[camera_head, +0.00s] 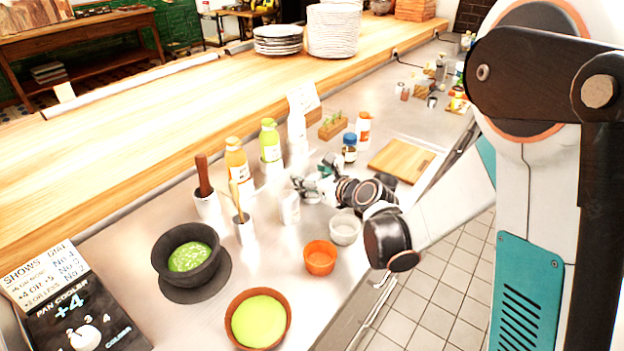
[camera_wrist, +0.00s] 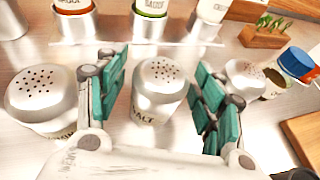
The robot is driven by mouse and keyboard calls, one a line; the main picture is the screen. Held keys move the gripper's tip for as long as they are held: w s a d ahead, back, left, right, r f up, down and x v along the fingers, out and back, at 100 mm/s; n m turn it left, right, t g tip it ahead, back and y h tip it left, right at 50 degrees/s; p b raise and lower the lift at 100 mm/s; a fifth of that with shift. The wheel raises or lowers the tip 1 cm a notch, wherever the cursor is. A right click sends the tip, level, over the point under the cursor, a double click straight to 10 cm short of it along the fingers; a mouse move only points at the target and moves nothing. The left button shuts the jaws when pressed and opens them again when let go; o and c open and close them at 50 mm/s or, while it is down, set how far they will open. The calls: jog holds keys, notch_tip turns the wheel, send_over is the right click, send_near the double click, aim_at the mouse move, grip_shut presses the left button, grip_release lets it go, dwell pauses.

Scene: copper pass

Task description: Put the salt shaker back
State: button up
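The salt shaker (camera_wrist: 160,92) is a metal-topped shaker with a dotted lid and the word SALT on its side. In the wrist view it stands upright between the two teal-padded fingers of my gripper (camera_wrist: 160,76). The fingers are apart, with a visible gap between the left pad and the shaker; contact on the right is hard to tell. In the head view my gripper (camera_head: 320,186) is low over the steel counter, and I cannot make out the salt shaker clearly there.
A similar shaker (camera_wrist: 42,98) stands left of my gripper; another (camera_wrist: 245,76) is partly hidden behind the right finger. Sauce bottles (camera_head: 237,160) stand behind. A blue-capped jar (camera_head: 349,148), cutting board (camera_head: 402,160), orange cup (camera_head: 320,258) and glass bowl (camera_head: 345,228) are nearby.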

jog(key=shift+r, duration=0.2)
jog(key=shift+s+d+r+p, duration=0.2)
jog(key=shift+s+p, duration=0.05)
jog(key=shift+p, duration=0.05)
jog(key=p+v, duration=0.2)
jog(key=v, duration=0.9)
jog(key=shift+p, duration=0.35)
